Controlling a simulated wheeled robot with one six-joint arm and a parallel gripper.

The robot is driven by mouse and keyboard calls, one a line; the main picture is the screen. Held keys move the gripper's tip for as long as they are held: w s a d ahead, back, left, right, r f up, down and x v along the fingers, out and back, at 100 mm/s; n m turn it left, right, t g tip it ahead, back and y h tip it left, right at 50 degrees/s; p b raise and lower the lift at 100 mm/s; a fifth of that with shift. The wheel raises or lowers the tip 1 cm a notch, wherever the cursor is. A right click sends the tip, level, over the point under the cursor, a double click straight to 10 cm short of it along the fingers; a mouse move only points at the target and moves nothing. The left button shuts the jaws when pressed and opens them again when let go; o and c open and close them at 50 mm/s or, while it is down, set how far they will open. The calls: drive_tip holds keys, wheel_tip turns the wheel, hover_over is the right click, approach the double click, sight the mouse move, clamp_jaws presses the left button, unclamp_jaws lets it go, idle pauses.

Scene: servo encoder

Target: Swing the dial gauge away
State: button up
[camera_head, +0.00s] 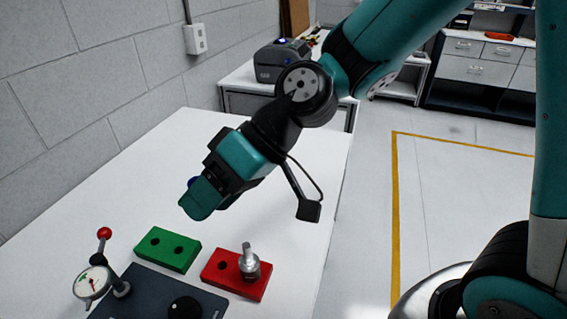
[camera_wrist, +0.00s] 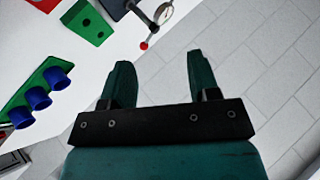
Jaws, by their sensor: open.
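The dial gauge (camera_head: 91,282) has a round white face and sits on a post at the left edge of a dark plate (camera_head: 140,290). A red ball (camera_head: 104,233) tops a dark rod by the gauge. My gripper (camera_head: 198,205) is above the table, up and to the right of the gauge, apart from it. In the wrist view my gripper (camera_wrist: 158,60) has its two teal fingers spread with nothing between them. The gauge (camera_wrist: 163,13) and red ball (camera_wrist: 144,45) lie beyond the fingertips there, the ball ahead of the gap.
A green block (camera_head: 167,248) with two holes and a red block (camera_head: 236,285) holding a metal part (camera_head: 248,262) lie beside the plate. A black knob (camera_head: 184,308) is on the plate. The wrist view shows blue cylinders (camera_wrist: 38,98) in a green holder. A grey wall (camera_head: 90,90) borders the table.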

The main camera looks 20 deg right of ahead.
drive_tip(key=s+d+r+h+p, duration=0.2)
drive_tip(key=s+d+r+h, duration=0.2)
drive_tip(key=s+d+r, duration=0.1)
drive_tip(key=shift+s+d+m+p, duration=0.3)
drive_tip(key=shift+s+d+p, duration=0.15)
drive_tip(key=shift+d, duration=0.95)
drive_tip(key=shift+r, duration=0.1)
